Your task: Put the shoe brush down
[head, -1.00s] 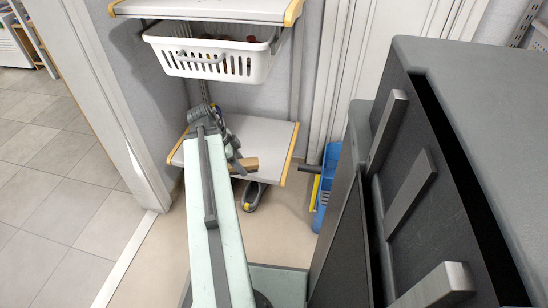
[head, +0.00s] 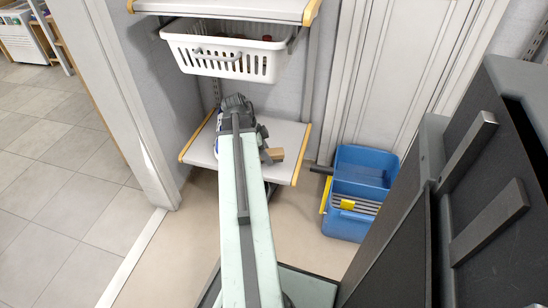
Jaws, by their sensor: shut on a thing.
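The shoe brush (head: 277,154) shows as a small tan wooden block at the right side of my arm's end. My gripper (head: 265,152) is shut on it, though my arm hides most of the fingers. The brush is over the right part of the lower grey shelf (head: 290,135) with yellow edges. I cannot tell whether it touches the shelf.
A white basket (head: 222,66) with things in it hangs under the upper shelf (head: 230,8). A blue bucket (head: 362,165) with a yellow part stands on the floor to the right. Something blue and white, partly hidden, is left of my arm's end. The shelf's right part looks clear.

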